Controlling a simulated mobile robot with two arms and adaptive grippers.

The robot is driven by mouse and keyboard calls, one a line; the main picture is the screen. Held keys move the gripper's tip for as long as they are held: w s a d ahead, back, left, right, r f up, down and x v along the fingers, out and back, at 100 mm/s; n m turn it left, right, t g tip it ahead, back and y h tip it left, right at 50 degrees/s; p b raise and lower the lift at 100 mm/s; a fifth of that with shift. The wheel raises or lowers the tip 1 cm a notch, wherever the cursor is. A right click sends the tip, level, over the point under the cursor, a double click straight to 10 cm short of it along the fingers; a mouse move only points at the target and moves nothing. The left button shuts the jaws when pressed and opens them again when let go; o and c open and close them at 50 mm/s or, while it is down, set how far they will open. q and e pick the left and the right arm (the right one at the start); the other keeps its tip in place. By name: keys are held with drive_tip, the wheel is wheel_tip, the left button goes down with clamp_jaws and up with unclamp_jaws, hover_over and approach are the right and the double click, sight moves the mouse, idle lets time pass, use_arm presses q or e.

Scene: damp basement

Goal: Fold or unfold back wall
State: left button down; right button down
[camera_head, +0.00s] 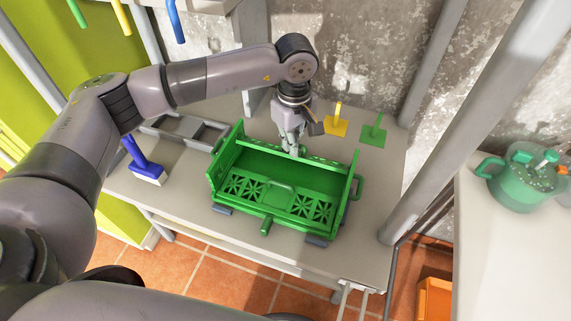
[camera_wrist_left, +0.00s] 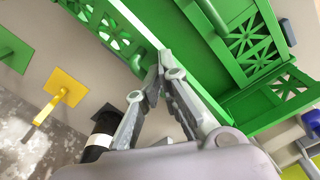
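The green crate (camera_head: 262,221) stands on the grey table in the head view. The back side, with the back wall (camera_head: 322,162), is at the far edge and partly hidden by my left gripper (camera_head: 291,147). My left gripper points down at the middle of that back side. In the left wrist view, its fingertips (camera_wrist_left: 159,72) come together right by the green back edge (camera_wrist_left: 139,58). I cannot tell whether they touch it. My right gripper is not in view.
A yellow tool (camera_head: 336,127) and a green tool (camera_head: 374,134) are behind the crate at the right. A blue-handled brush (camera_head: 146,165) and a grey frame (camera_head: 183,131) are at the left. A green pot (camera_head: 520,188) stands on another surface at the right.

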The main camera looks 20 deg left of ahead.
use_arm(q)
drive_tip(key=shift+w+a, duration=0.1)
drive_tip(key=shift+w, duration=0.2)
idle(0.4)
